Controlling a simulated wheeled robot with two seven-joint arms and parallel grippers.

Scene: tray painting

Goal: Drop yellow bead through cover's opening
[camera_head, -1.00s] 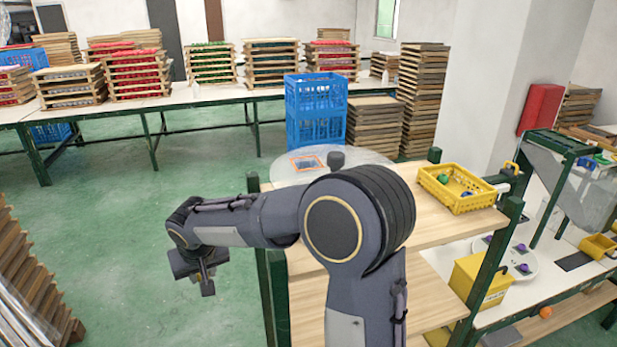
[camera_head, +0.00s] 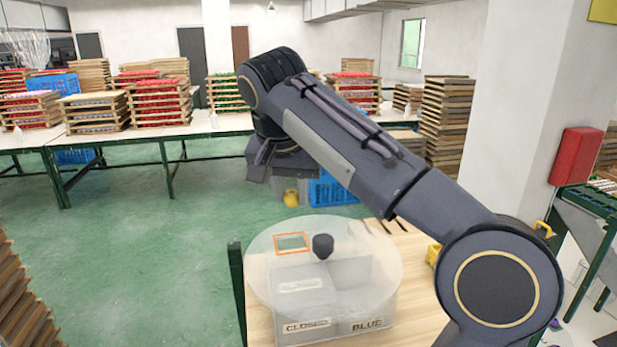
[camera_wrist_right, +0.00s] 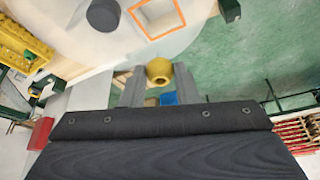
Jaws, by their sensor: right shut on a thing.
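A yellow bead (camera_head: 291,199) with a hole shows under my right gripper (camera_head: 290,188), which is shut on it. The wrist view shows the bead (camera_wrist_right: 159,72) between the two fingers. A round, clear cover (camera_head: 365,255) with a dark knob (camera_head: 323,246) lies over a box (camera_head: 345,300) with compartments. Its opening (camera_head: 292,243), framed in orange, is left of the knob. In the head view the bead appears above the opening, apart from the cover. The wrist view shows the opening (camera_wrist_right: 158,18) beyond the bead. My left gripper is out of view.
The box bears labels reading CLOSED (camera_head: 307,326) and BLUE (camera_head: 367,324) and stands on a wooden tabletop (camera_head: 262,325) with a green post (camera_head: 237,290) at its left. A yellow basket (camera_head: 433,255) is partly hidden behind my arm. Blue crates (camera_head: 335,190) stand behind.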

